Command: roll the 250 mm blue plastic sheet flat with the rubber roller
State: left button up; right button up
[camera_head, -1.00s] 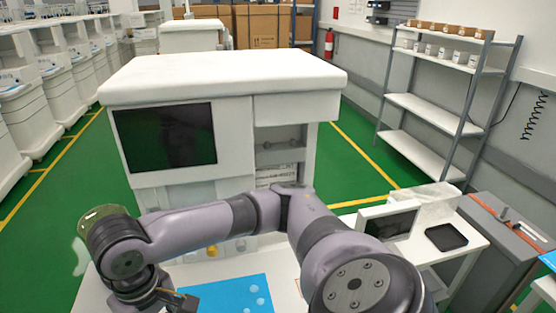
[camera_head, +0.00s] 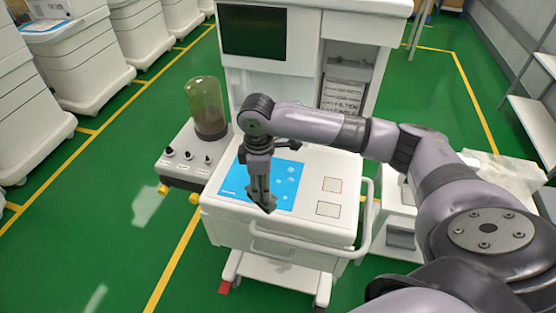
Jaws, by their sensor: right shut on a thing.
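The blue plastic sheet (camera_head: 236,182) lies on the white top of the cart (camera_head: 325,228), with several pale round marks at its right side. My right gripper (camera_head: 264,201) points down over the sheet's front middle and hides part of it. It is shut on a small dark thing at its fingertips, seemingly the rubber roller; its shape is hard to make out. I cannot tell whether it touches the sheet. My left gripper is out of view.
A clear cylinder with a green top (camera_head: 207,108) stands left of the sheet by a panel with black knobs (camera_head: 186,154). Two outlined squares (camera_head: 332,185) mark the cart top at right. A white rail (camera_head: 366,215) edges the cart. My right arm crosses the right side.

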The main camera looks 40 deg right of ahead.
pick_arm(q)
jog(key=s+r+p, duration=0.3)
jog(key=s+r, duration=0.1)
pick_arm(e)
jog(key=w+d+f+n, duration=0.2)
jog(key=w+d+n, duration=0.1)
jog(key=d+n, duration=0.35)
jog(key=f+b, duration=0.3)
jog(key=b, duration=0.1)
jog(key=f+b, duration=0.2)
jog(key=shift+d+f, duration=0.3)
jog(key=shift+d, duration=0.1)
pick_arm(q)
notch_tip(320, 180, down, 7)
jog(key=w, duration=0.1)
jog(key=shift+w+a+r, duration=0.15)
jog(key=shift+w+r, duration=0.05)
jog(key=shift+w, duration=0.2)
pick_arm(e)
jog(key=shift+f, duration=0.6)
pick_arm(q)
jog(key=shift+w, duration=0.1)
pick_arm(e)
jog(key=shift+d, duration=0.1)
